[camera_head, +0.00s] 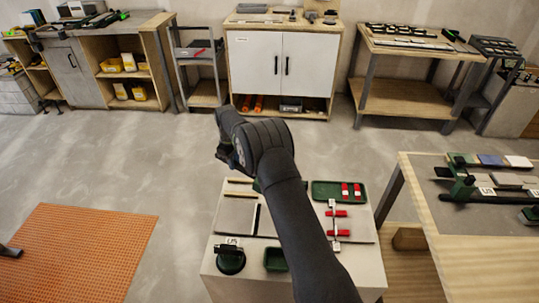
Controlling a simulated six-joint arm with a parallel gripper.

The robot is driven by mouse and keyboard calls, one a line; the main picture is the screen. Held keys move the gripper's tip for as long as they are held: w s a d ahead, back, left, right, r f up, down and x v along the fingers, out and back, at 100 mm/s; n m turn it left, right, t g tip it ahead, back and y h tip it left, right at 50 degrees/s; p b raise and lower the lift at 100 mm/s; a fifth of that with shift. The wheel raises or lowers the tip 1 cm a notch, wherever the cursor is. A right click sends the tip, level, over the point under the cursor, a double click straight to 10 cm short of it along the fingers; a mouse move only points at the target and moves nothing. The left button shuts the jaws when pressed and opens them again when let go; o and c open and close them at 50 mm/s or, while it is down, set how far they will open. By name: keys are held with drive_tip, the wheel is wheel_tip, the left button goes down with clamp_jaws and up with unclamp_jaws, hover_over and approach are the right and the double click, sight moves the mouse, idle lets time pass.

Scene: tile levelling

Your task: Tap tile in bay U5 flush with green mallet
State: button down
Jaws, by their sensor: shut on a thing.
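My dark arm rises from the bottom of the head view over the near bench (362,262) and bends at its upper end. My gripper's fingers are not visible; the arm itself may hide them. No green mallet can be made out for sure; a small green patch (257,186) shows beside the arm, partly hidden by it. Small number labels show on the near bench (233,241) and on the right bench (486,191), but I cannot tell which bay is U5. A blue tile (490,160) and a whitish tile (518,161) lie on the right bench.
On the near bench are a green tray (325,188) with red pieces, red clamps (337,213), a dark round green object (230,260) and a small green bin (275,260). An orange mat (75,255) lies left. A white cabinet (280,65) stands behind open floor.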

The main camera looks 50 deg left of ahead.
drive_tip(key=s+a+f+n, duration=0.1)
drive_tip(key=s+a+n, duration=0.15)
drive_tip(key=s, duration=0.45)
drive_tip(key=s+a+f+n, duration=0.1)
drive_tip(key=s+a+f, duration=0.15)
drive_tip(key=s, duration=0.55)
drive_tip(key=shift+w+a+f, duration=0.1)
drive_tip(key=shift+w+f, duration=0.05)
drive_tip(key=shift+f, duration=0.95)
drive_tip(key=shift+w+a+f, duration=0.1)
drive_tip(key=shift+f, duration=0.95)
drive_tip(key=shift+f, duration=0.1)
wheel_tip(320, 180, down, 5)
drive_tip(key=shift+r, duration=2.95)
